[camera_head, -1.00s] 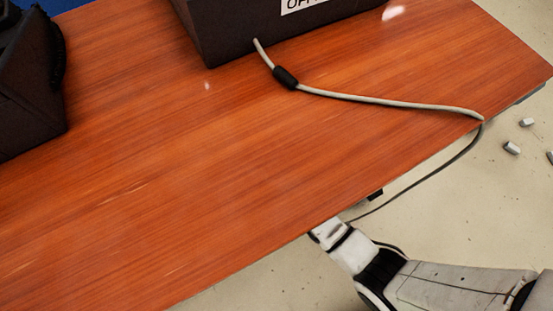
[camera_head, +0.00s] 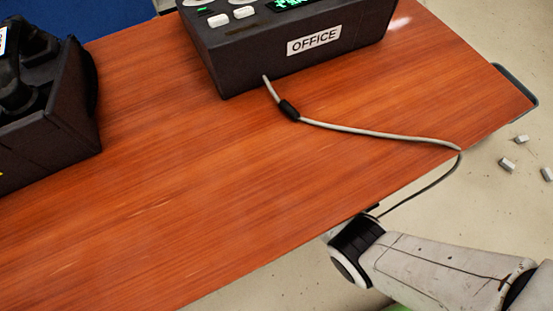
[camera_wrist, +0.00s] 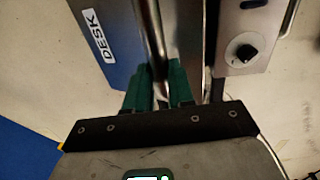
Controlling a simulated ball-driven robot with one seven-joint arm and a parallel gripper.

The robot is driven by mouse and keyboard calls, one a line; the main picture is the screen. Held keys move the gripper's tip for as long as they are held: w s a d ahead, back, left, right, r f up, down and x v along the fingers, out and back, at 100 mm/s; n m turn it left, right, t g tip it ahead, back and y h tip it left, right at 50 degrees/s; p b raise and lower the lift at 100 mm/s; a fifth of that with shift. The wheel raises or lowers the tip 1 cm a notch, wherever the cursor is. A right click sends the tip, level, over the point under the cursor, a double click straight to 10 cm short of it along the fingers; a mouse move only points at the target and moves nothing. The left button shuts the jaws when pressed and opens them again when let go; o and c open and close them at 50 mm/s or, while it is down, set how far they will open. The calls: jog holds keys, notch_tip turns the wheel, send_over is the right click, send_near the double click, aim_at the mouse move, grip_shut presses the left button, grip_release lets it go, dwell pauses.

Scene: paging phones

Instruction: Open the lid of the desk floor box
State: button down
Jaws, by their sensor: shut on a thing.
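The desk floor box shows in the wrist view. A blue and grey panel (camera_wrist: 115,50) with a white "DESK" label (camera_wrist: 99,38) is at upper left, apparently its lid. My gripper (camera_wrist: 160,88) has green fingers at the shiny metal edge (camera_wrist: 152,30) beside that panel, shut on it. The exact contact is dark and partly hidden by the fingers. I cannot tell how far the lid is tilted. A metal panel (camera_wrist: 250,25) with a black knob (camera_wrist: 243,53) lies right of the fingers. In the head view the gripper and box are hidden below the table.
The wooden table (camera_head: 200,190) stands above my arm. On it are a dark "OFFICE" phone unit (camera_head: 300,45) and another dark unit (camera_head: 50,110). A grey cable (camera_head: 380,136) hangs over the edge near my arm. Small grey blocks (camera_head: 507,164) lie on the floor at right.

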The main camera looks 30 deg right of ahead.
jog(key=shift+w, duration=0.25)
jog(key=c, duration=1)
grip_release()
jog(key=shift+o, duration=0.2)
jog(key=shift+s+f, duration=0.1)
